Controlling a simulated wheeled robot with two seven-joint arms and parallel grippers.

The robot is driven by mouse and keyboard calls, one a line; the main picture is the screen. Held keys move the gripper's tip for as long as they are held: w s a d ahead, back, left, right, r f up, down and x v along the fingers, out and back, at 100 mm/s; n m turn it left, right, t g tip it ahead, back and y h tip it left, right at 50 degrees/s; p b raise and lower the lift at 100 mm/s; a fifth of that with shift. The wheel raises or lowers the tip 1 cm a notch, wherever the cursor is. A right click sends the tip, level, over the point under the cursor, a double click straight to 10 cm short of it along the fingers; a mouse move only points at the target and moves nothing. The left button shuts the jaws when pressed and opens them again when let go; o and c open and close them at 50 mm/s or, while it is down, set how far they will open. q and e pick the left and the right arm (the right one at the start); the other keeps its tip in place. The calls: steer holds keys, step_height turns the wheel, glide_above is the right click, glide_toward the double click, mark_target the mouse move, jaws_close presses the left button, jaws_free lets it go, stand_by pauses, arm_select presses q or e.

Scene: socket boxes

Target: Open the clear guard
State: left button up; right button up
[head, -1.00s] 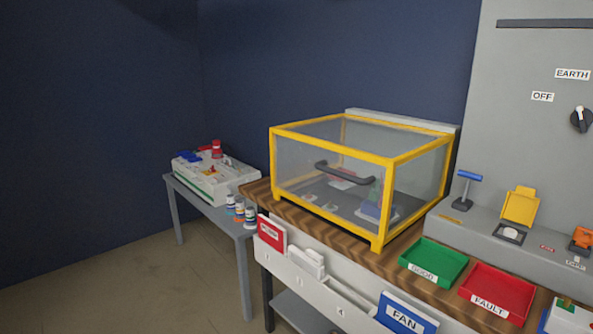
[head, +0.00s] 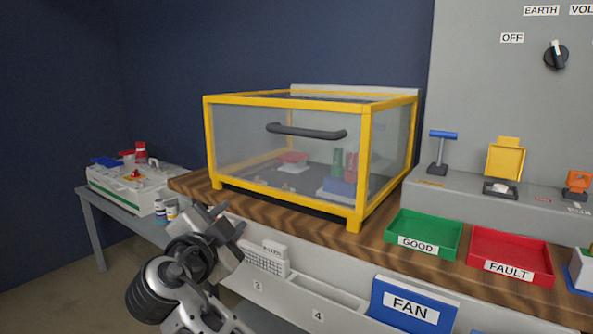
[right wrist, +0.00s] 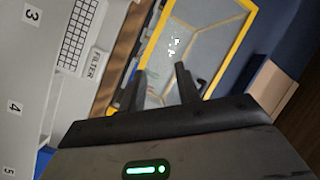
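The clear guard (head: 285,140) is a box of see-through panels in a yellow frame on the wooden bench. It sits down flat, closed, with a dark handle (head: 306,132) across its front panel. Behind the panels I see a red-topped piece (head: 293,157) and a blue block with green parts (head: 339,186). My right gripper (head: 227,216) is in front of the bench, below and left of the handle, apart from it. The right wrist view shows its two fingers (right wrist: 162,82) spread with nothing between them, and the guard's yellow frame (right wrist: 236,51) beyond. My left gripper is not in view.
A green GOOD tray (head: 423,234) and red FAULT tray (head: 510,256) stand right of the guard. Numbered bins run along the bench front, with a blue FAN card (head: 411,305). A grey panel rises at right. A side table (head: 88,202) holds a white box.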

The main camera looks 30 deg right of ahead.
mark_target(294, 133)
steer(key=s+r+m+g+h+b, duration=0.1)
steer(key=s+r+m+g+h, duration=0.15)
steer(key=r+m, duration=0.3)
steer(key=s+r+m+g+h+b, duration=0.2)
steer(key=r+m+h, duration=0.25)
steer(key=m, duration=0.25)
steer(key=shift+y, duration=0.3)
steer(key=x, duration=1.6)
steer(key=shift+s+d+r, duration=0.2)
steer(key=shift+s+d, duration=0.05)
jaws_close()
